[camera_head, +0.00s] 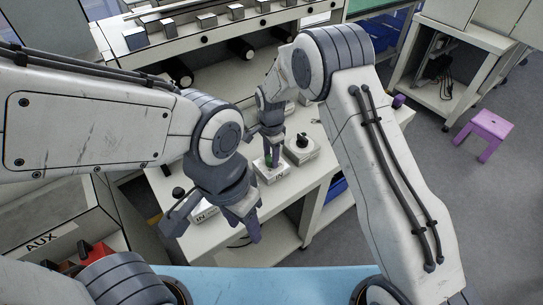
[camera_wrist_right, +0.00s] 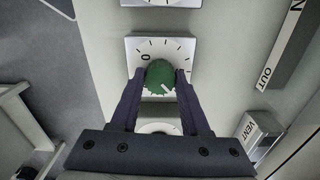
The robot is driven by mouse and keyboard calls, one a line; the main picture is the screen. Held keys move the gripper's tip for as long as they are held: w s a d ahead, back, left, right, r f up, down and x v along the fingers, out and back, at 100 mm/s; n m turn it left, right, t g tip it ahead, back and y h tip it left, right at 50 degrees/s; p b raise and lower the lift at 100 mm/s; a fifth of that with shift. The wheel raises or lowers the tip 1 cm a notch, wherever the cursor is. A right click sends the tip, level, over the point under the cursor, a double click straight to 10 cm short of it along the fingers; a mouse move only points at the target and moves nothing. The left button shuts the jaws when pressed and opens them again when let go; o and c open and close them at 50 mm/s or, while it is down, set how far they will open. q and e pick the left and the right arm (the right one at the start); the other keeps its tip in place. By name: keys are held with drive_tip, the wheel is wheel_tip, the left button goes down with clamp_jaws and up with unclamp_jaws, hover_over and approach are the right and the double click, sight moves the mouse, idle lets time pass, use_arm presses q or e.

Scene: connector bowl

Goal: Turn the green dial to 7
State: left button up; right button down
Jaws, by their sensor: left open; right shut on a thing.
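The green dial (camera_wrist_right: 160,78) sits on a white square plate (camera_wrist_right: 133,46) with black tick marks and a "0" at its top. A light pointer mark shows on the dial's lower right. My right gripper (camera_wrist_right: 158,84) is shut on the dial, with a finger on each side of it. In the head view the dial (camera_head: 269,162) is mostly hidden by my right gripper (camera_head: 271,157). The other scale numbers cannot be read. My left gripper (camera_head: 215,222) is open and empty, nearer and to the left of the dial, in front of a box marked "IN".
Another white dial box with a black knob (camera_head: 302,141) stands right of the green dial. Boxes marked "OUT" (camera_wrist_right: 264,78) and "VENT" (camera_wrist_right: 250,135) show in the wrist view. A purple stool (camera_head: 484,130) stands on the floor at right.

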drive_tip(key=shift+w+r+m, duration=0.25)
drive_tip(key=shift+w+m, duration=0.1)
drive_tip(key=shift+m, duration=0.15)
drive_tip(key=shift+c, duration=1.9)
unclamp_jaws()
drive_tip(key=shift+s+f, duration=0.15)
wheel_tip(320, 180, up, 10)
drive_tip(key=b, duration=0.1)
drive_tip(key=shift+r+b, duration=0.25)
drive_tip(key=shift+b, duration=0.05)
